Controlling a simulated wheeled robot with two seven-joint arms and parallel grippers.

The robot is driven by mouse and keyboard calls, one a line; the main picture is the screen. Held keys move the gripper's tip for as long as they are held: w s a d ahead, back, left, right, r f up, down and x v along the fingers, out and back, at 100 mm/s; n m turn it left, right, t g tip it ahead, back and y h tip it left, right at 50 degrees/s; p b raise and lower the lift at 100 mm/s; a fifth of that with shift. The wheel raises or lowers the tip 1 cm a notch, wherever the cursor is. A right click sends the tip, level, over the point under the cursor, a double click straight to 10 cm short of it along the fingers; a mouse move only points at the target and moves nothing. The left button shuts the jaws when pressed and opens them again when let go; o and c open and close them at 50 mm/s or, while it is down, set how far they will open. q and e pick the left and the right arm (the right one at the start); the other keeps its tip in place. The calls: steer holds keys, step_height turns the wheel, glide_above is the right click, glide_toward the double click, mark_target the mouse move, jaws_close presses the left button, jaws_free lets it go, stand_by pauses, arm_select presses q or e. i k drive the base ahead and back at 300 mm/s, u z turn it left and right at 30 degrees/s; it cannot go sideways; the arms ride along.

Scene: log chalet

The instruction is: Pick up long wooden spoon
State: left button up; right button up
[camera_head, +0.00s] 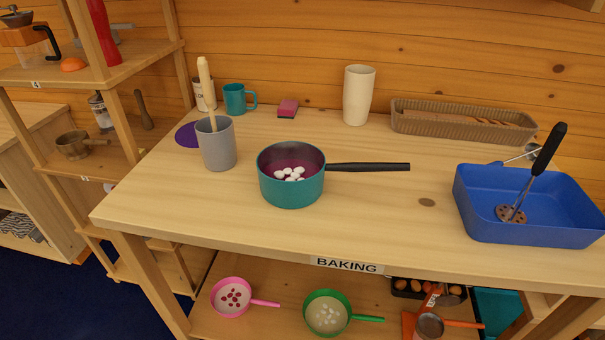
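A long pale wooden utensil (205,84), which looks like the wooden spoon, stands nearly upright in a grey cup (217,146) on the left part of the table. It leans slightly to the left. Its upper part sticks out well above the rim; its lower end is hidden inside the cup. Neither of my grippers shows in the head view.
On the table (380,223) stand a teal saucepan (291,190) with white lumps, a teal mug (235,98), a labelled container (199,95), a white tumbler (358,95), a woven basket (420,122) and a blue tub (478,210) holding a masher. Shelves (150,50) stand left.

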mark_target(202, 66)
steer(key=k, duration=0.4)
steer(key=u, duration=0.75)
steer(key=i, duration=1.05)
steer(key=z, duration=1.2)
steer(key=k, duration=0.35)
steer(key=u, duration=0.1)
steer(key=i, duration=0.45)
